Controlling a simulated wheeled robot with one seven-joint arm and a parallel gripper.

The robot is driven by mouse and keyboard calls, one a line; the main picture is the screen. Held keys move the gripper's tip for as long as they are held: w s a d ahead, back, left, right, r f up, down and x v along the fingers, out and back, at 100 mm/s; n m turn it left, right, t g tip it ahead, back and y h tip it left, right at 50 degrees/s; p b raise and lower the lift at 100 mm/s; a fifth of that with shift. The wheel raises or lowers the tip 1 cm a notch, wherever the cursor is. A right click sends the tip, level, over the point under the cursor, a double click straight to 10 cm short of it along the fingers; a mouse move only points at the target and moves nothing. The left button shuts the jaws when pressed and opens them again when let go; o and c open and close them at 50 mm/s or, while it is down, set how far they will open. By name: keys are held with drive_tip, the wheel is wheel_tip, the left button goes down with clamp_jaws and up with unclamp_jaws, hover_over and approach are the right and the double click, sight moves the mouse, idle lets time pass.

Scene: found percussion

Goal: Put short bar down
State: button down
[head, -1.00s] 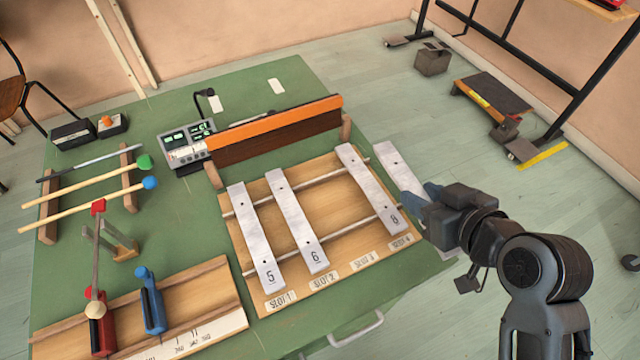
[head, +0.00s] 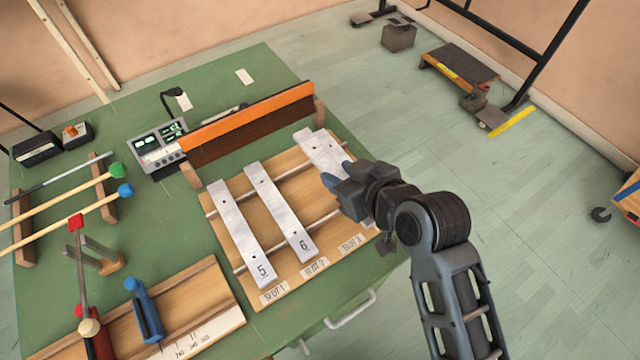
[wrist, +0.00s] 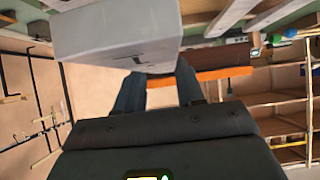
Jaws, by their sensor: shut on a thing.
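My gripper (head: 342,182) is shut on a pale metal bar (head: 318,150), near the right part of the wooden bar frame (head: 230,255). In the wrist view the bar (wrist: 115,40) sits above my fingers (wrist: 160,88), with a dark mark on its end face. In the head view my gripper hides its near end. It overlaps the bar 8 at the right, which is mostly hidden. I cannot tell whether the held bar touches the rails. Bar 5 (head: 240,235) and bar 6 (head: 282,212) lie across the rails at slots 1 and 2.
An orange-topped wooden barrier (head: 250,125) stands behind the frame. A grey meter box (head: 160,147) is at its left. Mallets on a rack (head: 60,210) and red and blue clamp-like tools (head: 147,310) lie to the left. Open floor is at the right.

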drive_tip(key=a, duration=0.1)
drive_tip(key=a+f, duration=0.1)
drive_tip(key=w+a+f, duration=0.1)
drive_tip(key=shift+a+f, duration=0.15)
drive_tip(key=shift+a, duration=0.25)
drive_tip(key=shift+f+p, duration=0.6)
drive_tip(key=shift+f, duration=1.2)
drive_tip(key=shift+f, duration=0.15)
drive_tip(key=c, duration=0.7)
unclamp_jaws()
drive_tip(key=shift+s, duration=0.1)
drive_tip(key=shift+f+b, duration=0.15)
drive_tip(key=shift+b, duration=0.25)
drive_tip(key=v, duration=0.8)
drive_tip(key=shift+a+b, duration=0.15)
drive_tip(key=shift+b, duration=0.2)
